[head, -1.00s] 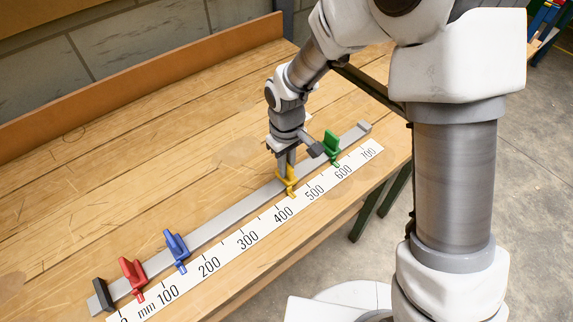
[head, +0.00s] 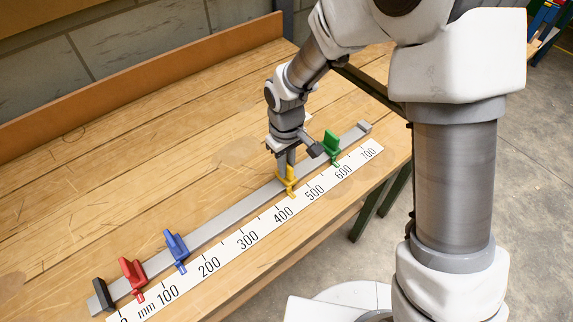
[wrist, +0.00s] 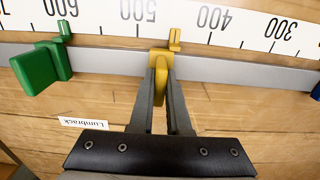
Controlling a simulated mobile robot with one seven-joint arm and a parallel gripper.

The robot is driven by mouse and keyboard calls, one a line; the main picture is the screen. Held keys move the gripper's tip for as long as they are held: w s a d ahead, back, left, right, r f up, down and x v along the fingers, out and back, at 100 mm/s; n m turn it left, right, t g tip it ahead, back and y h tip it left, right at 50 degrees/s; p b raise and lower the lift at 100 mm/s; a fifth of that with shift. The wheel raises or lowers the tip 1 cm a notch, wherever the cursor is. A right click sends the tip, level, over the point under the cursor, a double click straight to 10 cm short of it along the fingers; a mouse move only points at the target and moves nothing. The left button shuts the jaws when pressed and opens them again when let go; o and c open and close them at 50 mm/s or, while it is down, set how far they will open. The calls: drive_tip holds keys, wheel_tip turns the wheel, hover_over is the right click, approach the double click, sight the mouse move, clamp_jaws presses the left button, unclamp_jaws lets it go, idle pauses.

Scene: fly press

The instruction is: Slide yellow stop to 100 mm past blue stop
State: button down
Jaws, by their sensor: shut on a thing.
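The yellow stop (head: 289,177) sits on the grey rail, its pointer beside the scale between the 400 and 500 labels. It also shows in the wrist view (wrist: 174,40). My gripper (head: 286,168) points down at the yellow stop, and its two fingers (wrist: 161,85) are closed on the stop's upright tab. The blue stop (head: 176,246) sits far down the rail to the left, its pointer between the 100 and 200 labels. Only a dark blue edge of it may show at the right of the wrist view.
The rail (head: 228,215) runs along a white millimetre scale (head: 262,226). A green stop (head: 331,146) stands further right, near 600. A red stop (head: 132,272) and a dark end block (head: 103,294) are at the left end. The rail between blue and yellow is clear.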

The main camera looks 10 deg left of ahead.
drive_tip(key=s+a+b, duration=0.1)
drive_tip(key=s+a, duration=0.3)
drive_tip(key=s, duration=0.1)
drive_tip(key=s+a+b, duration=0.1)
drive_tip(key=s+a, duration=0.3)
drive_tip(key=s, duration=0.1)
drive_tip(key=s+a+b, duration=0.1)
drive_tip(key=s+a, duration=0.4)
drive_tip(key=shift+s+a+b, duration=0.1)
drive_tip(key=shift+b, duration=0.3)
drive_tip(key=c, duration=0.9)
unclamp_jaws()
wheel_tip(320, 180, up, 18)
drive_tip(key=p, duration=0.3)
drive_tip(key=shift+f, duration=0.25)
